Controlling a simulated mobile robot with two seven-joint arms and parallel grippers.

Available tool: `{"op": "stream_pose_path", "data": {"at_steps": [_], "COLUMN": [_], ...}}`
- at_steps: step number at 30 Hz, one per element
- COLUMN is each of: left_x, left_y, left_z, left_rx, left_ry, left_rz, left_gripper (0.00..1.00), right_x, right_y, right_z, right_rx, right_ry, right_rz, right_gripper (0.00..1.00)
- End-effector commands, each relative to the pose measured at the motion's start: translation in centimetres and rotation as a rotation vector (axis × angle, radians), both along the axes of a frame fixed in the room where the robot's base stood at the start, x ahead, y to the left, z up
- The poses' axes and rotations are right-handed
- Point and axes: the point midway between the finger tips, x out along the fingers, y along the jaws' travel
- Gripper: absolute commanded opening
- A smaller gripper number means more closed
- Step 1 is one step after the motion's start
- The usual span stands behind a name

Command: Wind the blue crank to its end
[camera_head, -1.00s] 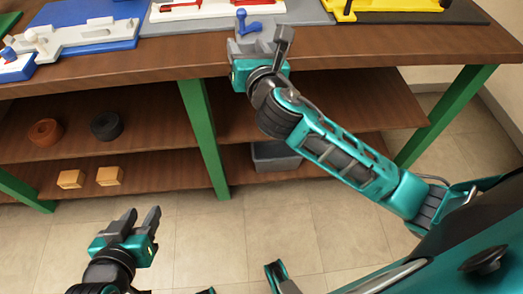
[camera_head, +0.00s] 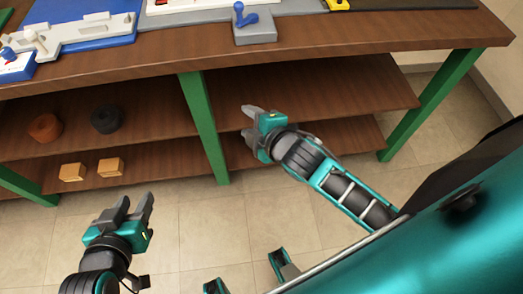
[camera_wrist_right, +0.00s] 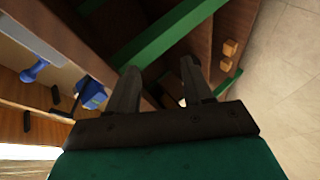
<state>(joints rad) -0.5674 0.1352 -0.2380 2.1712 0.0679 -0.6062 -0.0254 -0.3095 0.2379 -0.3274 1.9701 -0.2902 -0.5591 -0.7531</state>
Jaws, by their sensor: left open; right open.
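The blue crank (camera_head: 243,16) stands on a grey block at the front edge of the workbench top in the head view. A blue part that looks like it also shows at the left in the right wrist view (camera_wrist_right: 34,70). My right gripper (camera_head: 249,122) is open and empty, in front of the bench and below its top, apart from the crank. Its two fingers show in the right wrist view (camera_wrist_right: 160,85). My left gripper (camera_head: 132,209) is open and empty over the floor at the lower left, far from the crank.
The workbench (camera_head: 330,48) has green legs and lower shelves. A blue board (camera_head: 112,31) with white fixtures lies on top at the left, a yellow part (camera_head: 339,4) at the right. The floor in front is clear.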

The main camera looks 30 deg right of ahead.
Motion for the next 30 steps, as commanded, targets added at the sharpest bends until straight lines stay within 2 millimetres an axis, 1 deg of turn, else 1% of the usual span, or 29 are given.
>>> {"op": "stream_pose_path", "data": {"at_steps": [1, 9, 15, 21, 30], "left_x": [0.0, 0.0, 0.0, 0.0, 0.0], "left_y": [0.0, 0.0, 0.0, 0.0, 0.0], "left_z": [0.4, 1.4, 1.8, 1.9, 1.9], "left_rx": [0.000, 0.000, 0.000, 0.000, 0.000], "left_ry": [0.000, 0.000, 0.000, 0.000, 0.000], "left_rz": [0.000, 0.000, 0.000, 0.000, 0.000], "left_gripper": [0.43, 0.43, 0.43, 0.43, 0.43], "right_x": [-0.8, -4.7, -6.6, -7.3, -7.3], "right_y": [-0.1, -0.7, -1.1, -1.2, -1.3], "right_z": [-0.4, -2.6, -3.5, -3.8, -3.8], "right_rx": [0.073, 0.466, 0.657, 0.728, 0.730], "right_ry": [0.028, 0.150, 0.204, 0.221, 0.221], "right_rz": [-0.034, -0.236, -0.350, -0.394, -0.395], "right_gripper": [0.51, 0.51, 0.51, 0.51, 0.50]}}
